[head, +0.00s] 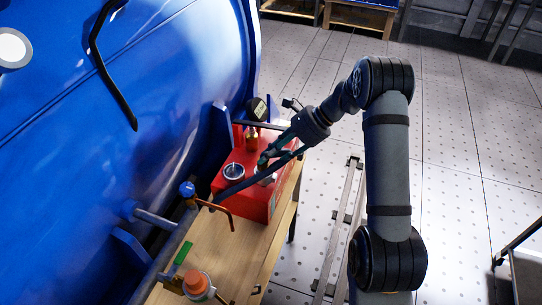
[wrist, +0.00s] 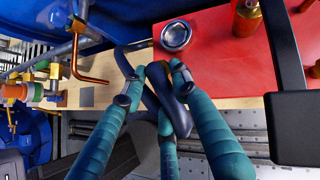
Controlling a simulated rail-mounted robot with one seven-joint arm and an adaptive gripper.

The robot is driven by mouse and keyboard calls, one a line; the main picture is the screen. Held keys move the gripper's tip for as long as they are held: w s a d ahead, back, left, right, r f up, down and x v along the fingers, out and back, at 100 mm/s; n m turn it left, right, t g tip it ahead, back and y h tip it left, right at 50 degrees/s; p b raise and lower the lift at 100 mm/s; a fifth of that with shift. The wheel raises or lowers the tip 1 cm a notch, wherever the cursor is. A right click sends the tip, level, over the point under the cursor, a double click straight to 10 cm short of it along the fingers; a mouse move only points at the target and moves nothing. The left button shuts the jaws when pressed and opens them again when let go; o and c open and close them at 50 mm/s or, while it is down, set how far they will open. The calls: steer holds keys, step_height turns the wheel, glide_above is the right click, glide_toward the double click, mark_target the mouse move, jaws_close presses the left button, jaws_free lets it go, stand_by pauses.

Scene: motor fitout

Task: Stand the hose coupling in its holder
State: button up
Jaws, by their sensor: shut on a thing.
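My gripper (head: 267,162), with teal fingers, is over the near side of the red box (head: 258,203). In the wrist view, my gripper (wrist: 166,78) is closed around a dark blue, curved hose end (wrist: 174,108), which I take for the hose coupling; the fingers hide part of it. The dark hose (head: 233,188) runs from the fingers down and left past the box in the head view. A round silver-rimmed fitting (wrist: 176,36) is on the box top just beyond the fingertips; it also shows in the head view (head: 233,171). I cannot tell which part is the holder.
The box also carries a brass fitting (wrist: 246,18) and a black handle (wrist: 290,60). The wooden bench (head: 215,255) has bare room in front. A large blue tank (head: 130,110) bounds the left.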

steer(key=o, duration=1.2)
steer(key=v, duration=1.2)
steer(key=shift+d, duration=0.1)
